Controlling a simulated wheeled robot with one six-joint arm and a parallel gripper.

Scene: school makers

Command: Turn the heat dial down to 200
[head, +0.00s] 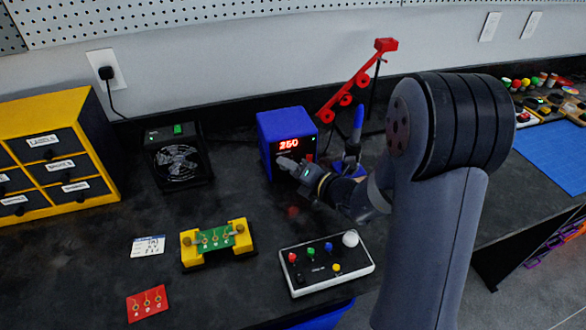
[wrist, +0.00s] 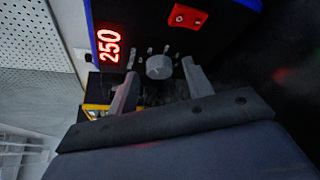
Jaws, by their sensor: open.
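The blue soldering station (head: 267,125) stands at the back of the bench. Its red display (wrist: 109,45) reads 250 in the wrist view; the picture there is turned on its side. The grey heat dial (wrist: 159,67) sits on the dark front panel with small marks around it. My gripper (wrist: 158,80) is open, with one finger on each side of the dial. I cannot tell whether the fingers touch it. In the head view my gripper (head: 292,167) is at the station's front and hides the dial.
A red rocker switch (wrist: 187,17) is on the same panel. A soldering iron with a blue handle (head: 357,125) stands right of the station. A fan (head: 178,160) is to the left. A button box (head: 327,265) and a board holder (head: 217,243) lie in front.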

